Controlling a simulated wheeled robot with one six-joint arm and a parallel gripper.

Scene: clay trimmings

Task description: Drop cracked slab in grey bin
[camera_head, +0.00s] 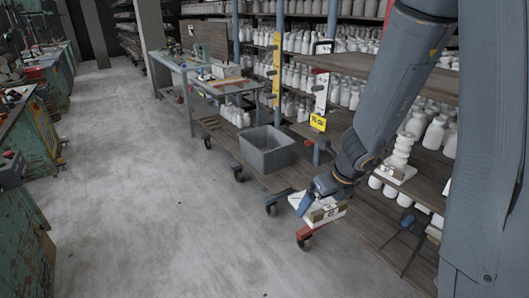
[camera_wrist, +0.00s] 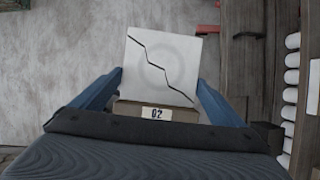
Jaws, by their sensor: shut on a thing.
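The cracked slab (camera_wrist: 160,62) is a white square tile with a dark jagged crack running across it. My gripper (camera_wrist: 160,88) is shut on it, with a blue finger on each side in the wrist view. A small tag reading 02 shows at the slab's near edge. In the head view the slab (camera_head: 302,203) sits in my gripper (camera_head: 318,203), low by the front edge of the cart shelf. The grey bin (camera_head: 267,149) stands on the lower wooden shelf, up and left of my gripper. It is open at the top and its visible inside looks empty.
Shelves of white bottles (camera_head: 345,92) fill the right and back. A yellow sign (camera_head: 318,122) hangs on a post right of the bin. A blue-framed table (camera_head: 228,86) stands behind the bin. The concrete floor (camera_head: 150,190) at left is clear; green cabinets (camera_head: 30,130) line the far left.

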